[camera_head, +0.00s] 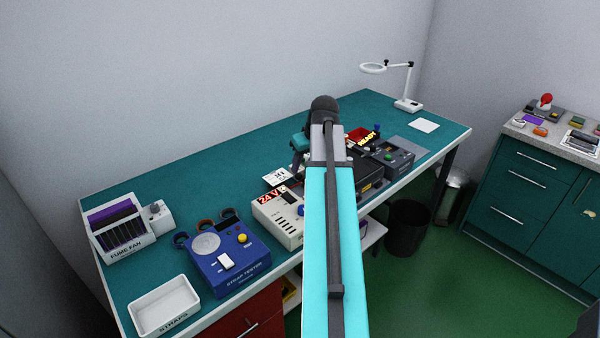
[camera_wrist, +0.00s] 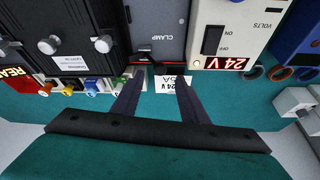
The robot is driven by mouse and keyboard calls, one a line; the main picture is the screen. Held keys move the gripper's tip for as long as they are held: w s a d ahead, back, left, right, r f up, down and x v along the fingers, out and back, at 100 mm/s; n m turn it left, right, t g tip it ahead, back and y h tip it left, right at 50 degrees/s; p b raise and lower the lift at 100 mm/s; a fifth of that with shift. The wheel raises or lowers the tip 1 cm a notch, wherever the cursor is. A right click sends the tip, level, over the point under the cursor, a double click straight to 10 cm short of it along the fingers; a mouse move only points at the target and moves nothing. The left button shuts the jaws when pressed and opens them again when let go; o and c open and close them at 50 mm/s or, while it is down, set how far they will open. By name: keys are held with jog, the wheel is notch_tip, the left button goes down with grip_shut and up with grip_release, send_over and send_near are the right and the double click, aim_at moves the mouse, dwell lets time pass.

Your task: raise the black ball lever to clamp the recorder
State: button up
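My gripper (camera_wrist: 159,77) is open in the wrist view, its two dark fingers apart. Its tips are close to the front edge of a dark grey panel marked CLAMP (camera_wrist: 158,38). A dark bar with red edges (camera_wrist: 157,67) lies at that edge, between or just beyond the tips; contact cannot be told. I cannot make out the black ball of the lever clearly. A black ribbed unit with silver knobs (camera_wrist: 72,28), perhaps the recorder, is left of the panel. In the head view my arm hides the clamp and my fingertips.
A white 24 V supply (camera_head: 278,213) stands left of my arm, with the blue strap tester (camera_head: 228,262) and white straps tray (camera_head: 165,303) beyond. A red READY sign (camera_head: 363,137) and a grey box with a green button (camera_head: 389,157) are right. Bare teal bench (camera_head: 240,155) lies behind.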

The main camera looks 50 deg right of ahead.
aim_at(299, 174)
jog(key=shift+p+x, duration=0.55)
jog(key=shift+x, duration=2.25)
grip_shut()
jog(key=shift+a, duration=0.2)
jog(key=shift+d, duration=0.2)
